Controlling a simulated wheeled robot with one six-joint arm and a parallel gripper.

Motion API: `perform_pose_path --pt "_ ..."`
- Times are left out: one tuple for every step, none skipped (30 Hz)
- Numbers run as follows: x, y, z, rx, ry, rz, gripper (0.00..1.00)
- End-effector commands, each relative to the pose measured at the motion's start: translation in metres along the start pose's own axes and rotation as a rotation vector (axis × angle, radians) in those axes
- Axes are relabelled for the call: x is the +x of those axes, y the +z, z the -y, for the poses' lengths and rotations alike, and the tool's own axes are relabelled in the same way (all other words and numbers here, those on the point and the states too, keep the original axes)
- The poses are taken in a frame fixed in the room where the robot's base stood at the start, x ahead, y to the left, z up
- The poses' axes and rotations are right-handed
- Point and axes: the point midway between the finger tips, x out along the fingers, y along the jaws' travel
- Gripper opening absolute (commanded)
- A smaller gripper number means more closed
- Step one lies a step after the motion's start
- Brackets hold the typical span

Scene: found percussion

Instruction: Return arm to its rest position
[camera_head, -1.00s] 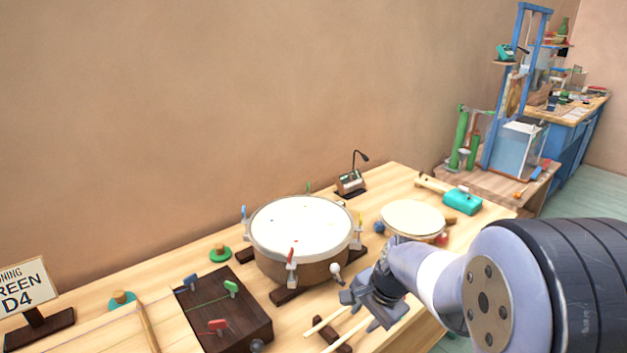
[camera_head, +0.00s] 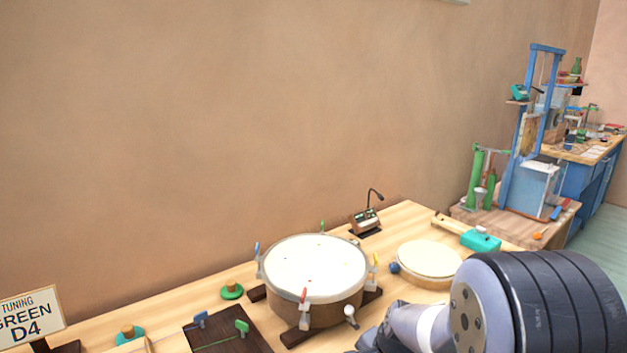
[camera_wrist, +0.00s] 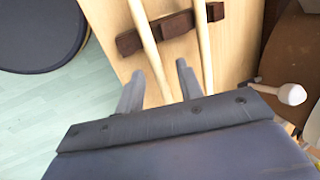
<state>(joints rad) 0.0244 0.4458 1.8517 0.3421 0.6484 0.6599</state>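My gripper (camera_wrist: 158,82) is open in the wrist view, its two grey fingers apart with nothing held between them. Beyond the fingers, two pale drumsticks (camera_wrist: 151,52) lie across a dark wooden rest (camera_wrist: 172,29) on the table. One stick lines up with the gap between the fingers, apparently below them. In the head view my arm reaches in from the right, and the gripper is mostly cut off at the bottom edge, in front of the large drum (camera_head: 315,270).
A white-headed mallet (camera_wrist: 292,94) is close right of my gripper. A smaller drum (camera_head: 430,257), a teal block (camera_head: 481,240), a small lamp device (camera_head: 366,220) and a tuning sign (camera_head: 28,317) stand on the table. The floor (camera_wrist: 60,105) shows left of the table edge.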

Motion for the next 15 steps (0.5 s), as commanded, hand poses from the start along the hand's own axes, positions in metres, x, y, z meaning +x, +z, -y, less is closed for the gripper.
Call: perform_pose_path --pt "0.002 0.000 -0.002 0.000 -0.001 -0.001 0.35" --pt "0.000 -0.001 -0.002 0.000 -0.001 -0.001 0.35" --pt "-0.007 -0.001 -0.001 0.001 -0.003 -0.002 0.35" --pt "-0.012 -0.001 0.000 0.001 -0.003 -0.002 0.35" --pt "-0.016 -0.001 0.000 0.001 -0.004 -0.002 0.35" --pt "-0.023 -0.001 0.000 0.001 -0.004 -0.003 0.35" --pt "-0.029 -0.001 0.000 0.000 -0.004 -0.003 0.35" --pt "-0.034 -0.001 0.000 0.000 -0.004 -0.003 0.35" --pt "-0.042 -0.001 0.000 -0.001 -0.004 -0.003 0.35" --pt "-0.048 -0.001 0.000 -0.001 -0.004 -0.004 0.35" --pt "-0.054 -0.001 0.000 -0.001 -0.004 -0.003 0.35" --pt "-0.062 -0.001 0.000 0.000 -0.004 -0.003 0.35" --pt "-0.068 -0.001 0.000 0.001 -0.004 -0.003 0.35" --pt "-0.074 -0.001 0.000 0.001 -0.005 -0.004 0.35" --pt "-0.082 -0.001 0.000 0.001 -0.004 -0.004 0.35"
